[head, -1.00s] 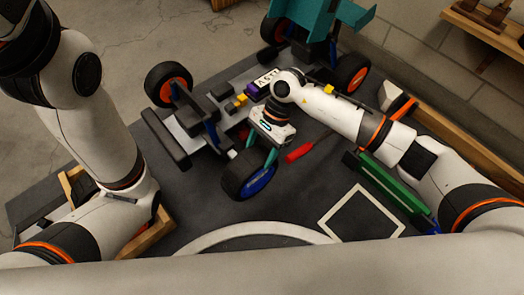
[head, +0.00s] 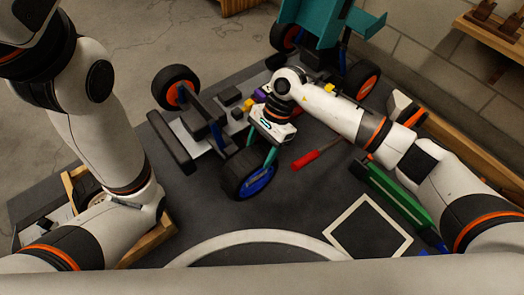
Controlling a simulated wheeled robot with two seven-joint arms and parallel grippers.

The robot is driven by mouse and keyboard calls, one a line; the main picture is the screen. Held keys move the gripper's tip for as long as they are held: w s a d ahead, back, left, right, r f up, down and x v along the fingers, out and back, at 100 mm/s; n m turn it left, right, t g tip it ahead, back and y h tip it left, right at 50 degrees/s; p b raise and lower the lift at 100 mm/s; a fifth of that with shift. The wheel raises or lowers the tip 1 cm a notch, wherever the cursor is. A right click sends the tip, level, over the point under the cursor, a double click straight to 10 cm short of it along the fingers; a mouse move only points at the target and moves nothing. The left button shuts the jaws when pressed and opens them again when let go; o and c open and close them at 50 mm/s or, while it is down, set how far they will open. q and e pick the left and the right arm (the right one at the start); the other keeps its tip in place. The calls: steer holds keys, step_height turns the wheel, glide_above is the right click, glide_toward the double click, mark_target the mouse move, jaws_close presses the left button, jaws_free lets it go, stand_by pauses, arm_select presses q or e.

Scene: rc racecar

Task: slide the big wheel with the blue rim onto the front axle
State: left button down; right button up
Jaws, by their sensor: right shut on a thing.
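The big wheel with the blue rim (head: 236,172) is a black tyre with its blue side facing right. My right gripper (head: 266,159) is shut on it, with teal fingers at the rim's upper right. The wheel is upright beside the car's near front side. The front axle (head: 207,112) runs from the mounted orange-rimmed front wheel (head: 176,87) toward the held wheel. Its near end is hidden by the tyre and gripper, so I cannot tell whether they touch. My left arm is at the left; its gripper is out of view.
The car's black front bumper (head: 170,142) lies left of the held wheel. A red screwdriver (head: 313,156) and a green tool (head: 402,195) lie to the right. A white-outlined square (head: 368,227) marks the mat. Near the square, the mat is mostly clear.

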steer(key=shift+w+a+b, duration=0.65)
steer(key=shift+w+b, duration=0.15)
steer(key=shift+b, duration=0.05)
steer(key=shift+w+a+b, duration=0.6)
steer(key=shift+w+b, duration=0.2)
steer(key=shift+b, duration=0.05)
steer(key=o, duration=1.4)
steer(key=p+v, duration=0.8)
steer(key=v, duration=0.4)
steer(key=shift+d, duration=0.1)
